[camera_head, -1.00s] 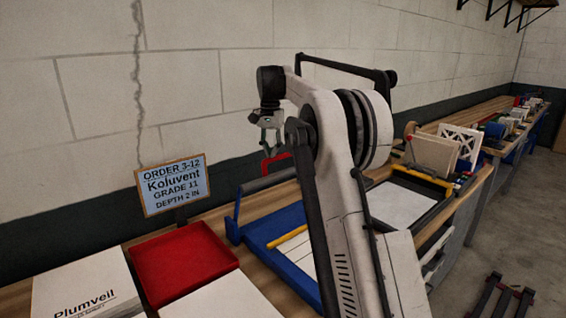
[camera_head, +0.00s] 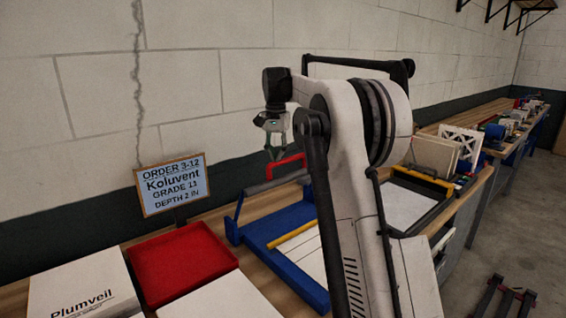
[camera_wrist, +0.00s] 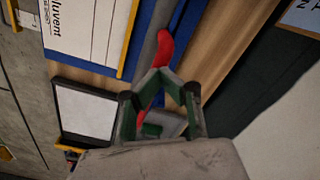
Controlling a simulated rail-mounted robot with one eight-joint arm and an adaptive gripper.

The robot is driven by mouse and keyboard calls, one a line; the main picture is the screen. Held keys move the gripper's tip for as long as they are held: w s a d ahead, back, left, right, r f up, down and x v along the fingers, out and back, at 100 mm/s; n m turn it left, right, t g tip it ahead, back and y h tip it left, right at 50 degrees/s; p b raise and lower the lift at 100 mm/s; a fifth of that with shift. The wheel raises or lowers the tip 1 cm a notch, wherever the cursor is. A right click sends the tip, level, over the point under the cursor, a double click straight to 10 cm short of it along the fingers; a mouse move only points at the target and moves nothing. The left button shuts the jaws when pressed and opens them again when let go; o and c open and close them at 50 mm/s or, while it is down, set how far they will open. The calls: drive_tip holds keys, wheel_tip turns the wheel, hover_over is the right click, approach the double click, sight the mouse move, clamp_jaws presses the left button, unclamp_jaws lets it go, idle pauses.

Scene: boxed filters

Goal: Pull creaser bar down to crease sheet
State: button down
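The creaser has a blue base (camera_head: 308,285) and a grey creaser bar (camera_head: 272,183), raised above the bed on a blue side arm. A red handle (camera_head: 288,165) stands on the bar. A white sheet (camera_head: 307,257) lies on the bed beside a yellow strip (camera_head: 292,236). My gripper (camera_head: 274,156) points down at the red handle, its tips close to it. In the wrist view my gripper's green fingers (camera_wrist: 156,74) converge over the red handle (camera_wrist: 166,42). Whether they are open, shut or touching it, I cannot tell. The lower handle is partly hidden by the fingers.
A red tray (camera_head: 183,262) and a white Plumveil box (camera_head: 80,288) lie left of the creaser. An order sign (camera_head: 173,186) stands behind the tray. A dark-framed station (camera_head: 405,205) with a white sheet is to the right. My arm hides part of the creaser.

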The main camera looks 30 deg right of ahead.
drive_tip(key=shift+s+f, duration=0.25)
drive_tip(key=shift+s, duration=0.3)
drive_tip(key=shift+s+d+f, duration=0.1)
drive_tip(key=shift+s+d+f+b, duration=0.1)
drive_tip(key=shift+s+f+b, duration=0.1)
drive_tip(key=shift+s+b, duration=0.25)
drive_tip(key=shift+s+f+b, duration=0.2)
drive_tip(key=shift+s+b, duration=0.1)
drive_tip(key=shift+s, duration=0.2)
drive_tip(key=shift+s+d+f+b, duration=0.1)
drive_tip(key=shift+s+f+b, duration=0.2)
drive_tip(key=shift+s, duration=0.2)
drive_tip(key=shift+s+d+f+b, duration=0.1)
drive_tip(key=shift+s+f+b, duration=0.2)
drive_tip(key=shift+s, duration=0.2)
drive_tip(key=shift+f, duration=0.1)
drive_tip(key=shift+s+d+f+b, duration=0.1)
drive_tip(key=shift+s+f+b, duration=0.4)
drive_tip(key=shift+s, duration=0.4)
drive_tip(key=shift+f, duration=0.15)
